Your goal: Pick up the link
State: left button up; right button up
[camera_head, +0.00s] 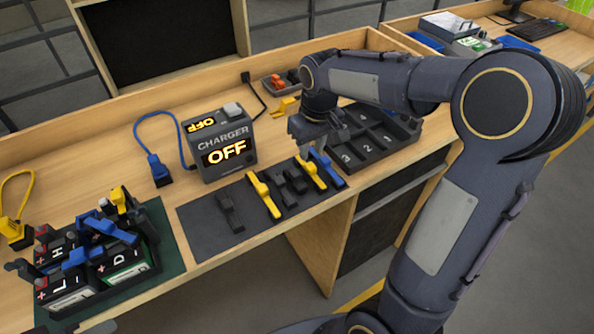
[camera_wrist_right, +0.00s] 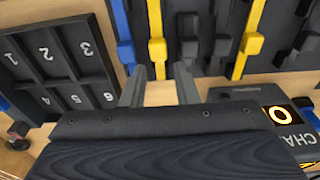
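Several links lie side by side on a dark mat (camera_head: 205,232) in front of the charger. They are a black link (camera_head: 230,211) at the left, a yellow link (camera_head: 264,194), dark links (camera_head: 291,179) in the middle, another yellow link (camera_head: 311,173) and a blue link (camera_head: 327,168) at the right. My right gripper (camera_head: 313,150) is above the right end of this row and partly hides the links there. In the right wrist view its two fingers (camera_wrist_right: 160,85) are apart with nothing between them, below a yellow link (camera_wrist_right: 156,40) and a black link (camera_wrist_right: 188,40). My left gripper is not in view.
A charger (camera_head: 218,143) reading OFF stands behind the mat. A dark numbered tray (camera_head: 384,160) is right of the links. Batteries with blue and yellow connectors (camera_head: 104,228) sit on a green mat at the left. A blue cable plug (camera_head: 158,170) lies near the charger.

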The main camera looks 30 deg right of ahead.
aim_at(311, 166)
jog(key=f, duration=0.2)
jog(key=f+p, duration=0.1)
jog(key=f, duration=0.4)
jog(key=shift+w+d+f, duration=0.1)
jog(key=shift+w+f, duration=0.2)
grip_shut()
jog(key=shift+r, duration=0.1)
